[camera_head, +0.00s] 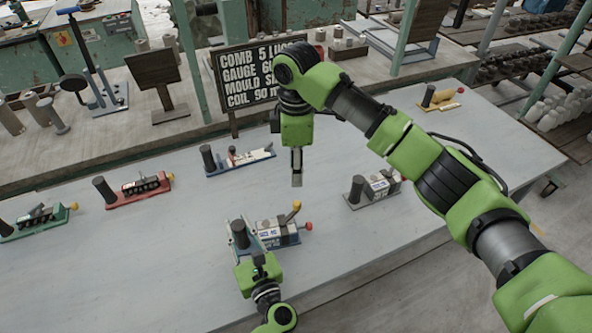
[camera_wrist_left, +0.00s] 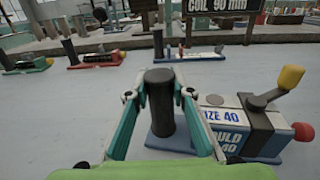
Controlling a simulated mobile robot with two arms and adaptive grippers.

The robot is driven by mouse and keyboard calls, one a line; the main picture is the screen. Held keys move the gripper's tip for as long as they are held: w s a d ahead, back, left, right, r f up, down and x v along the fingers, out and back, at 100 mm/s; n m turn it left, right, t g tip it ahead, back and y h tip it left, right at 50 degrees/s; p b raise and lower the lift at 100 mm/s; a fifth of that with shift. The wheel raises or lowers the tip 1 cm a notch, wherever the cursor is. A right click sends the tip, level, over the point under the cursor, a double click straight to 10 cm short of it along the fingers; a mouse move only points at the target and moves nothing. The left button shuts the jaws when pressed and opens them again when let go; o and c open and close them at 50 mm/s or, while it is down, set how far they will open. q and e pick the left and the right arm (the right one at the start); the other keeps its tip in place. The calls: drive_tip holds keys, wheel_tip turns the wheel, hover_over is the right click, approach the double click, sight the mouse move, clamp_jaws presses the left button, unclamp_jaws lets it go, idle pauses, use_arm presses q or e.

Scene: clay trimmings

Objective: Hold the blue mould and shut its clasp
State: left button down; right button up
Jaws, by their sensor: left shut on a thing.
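The blue mould (camera_head: 278,233) stands near the table's front edge, with a white label reading "SIZE 40". Its dark upright post (camera_wrist_left: 160,103) is at its left end. My left gripper (camera_head: 241,238) is shut on this post, one finger on each side in the left wrist view. The clasp lever (camera_wrist_left: 268,97) ends in a yellow knob (camera_head: 296,205) and is tilted up to the right, its knob raised above the body. A red knob (camera_head: 308,226) sticks out at the right end. My right gripper (camera_head: 297,181) hangs pointing down above and behind the mould, apart from it; its finger gap is not clear.
A grey mould (camera_head: 372,189) stands to the right, beneath my right arm. A red mould (camera_head: 139,190), a green mould (camera_head: 40,220) and another blue-based mould (camera_head: 240,160) stand left and behind. A yellow mould (camera_head: 441,98) is far right. A black sign (camera_head: 259,75) stands at the back.

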use_arm(q)
drive_tip(key=c, duration=1.7)
unclamp_jaws()
